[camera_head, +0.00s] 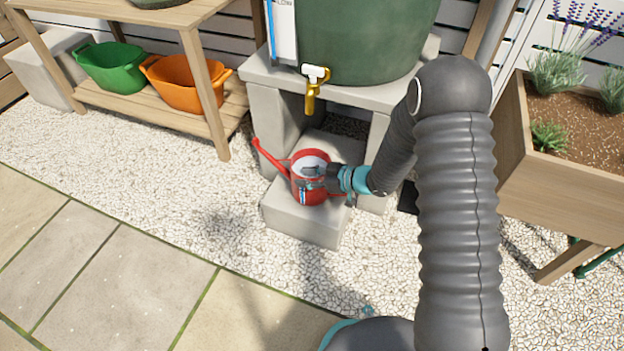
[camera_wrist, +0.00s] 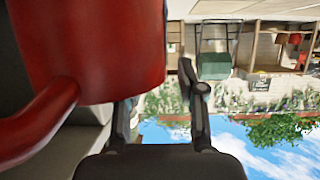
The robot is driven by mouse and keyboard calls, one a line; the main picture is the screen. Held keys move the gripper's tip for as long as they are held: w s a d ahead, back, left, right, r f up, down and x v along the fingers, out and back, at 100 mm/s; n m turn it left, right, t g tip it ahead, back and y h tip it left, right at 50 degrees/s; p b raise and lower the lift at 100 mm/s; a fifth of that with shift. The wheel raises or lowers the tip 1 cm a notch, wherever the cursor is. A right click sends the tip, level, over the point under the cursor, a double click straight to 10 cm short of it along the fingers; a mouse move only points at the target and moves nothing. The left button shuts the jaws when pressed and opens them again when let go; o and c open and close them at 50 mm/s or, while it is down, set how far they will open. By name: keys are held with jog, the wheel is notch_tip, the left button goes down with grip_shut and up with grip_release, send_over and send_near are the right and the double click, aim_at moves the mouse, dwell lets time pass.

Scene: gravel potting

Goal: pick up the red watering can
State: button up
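The red watering can (camera_head: 311,199) stands upright on a pale concrete block (camera_head: 302,223) below the water barrel's tap. Its long spout (camera_head: 268,156) points up and left. My gripper (camera_head: 309,178) is at the can's upper part, coming from the right, and covers part of it. In the wrist view, the can's red body (camera_wrist: 95,50) fills the upper left, with a red tube at lower left. My two fingers (camera_wrist: 158,100) are spread apart there, with one overlapping the can and one to its right. I cannot tell whether they touch the can.
The brass tap (camera_head: 314,92) of the green barrel (camera_head: 365,40) hangs just above the can. Concrete supports stand behind and beside it. A wooden planter (camera_head: 555,195) is at right. A wooden shelf with green (camera_head: 112,68) and orange (camera_head: 185,85) tubs is at left. Paving in front is clear.

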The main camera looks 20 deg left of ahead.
jog(key=shift+x, duration=0.75)
grip_shut()
jog(key=shift+w+r, duration=0.1)
jog(key=shift+r, duration=0.15)
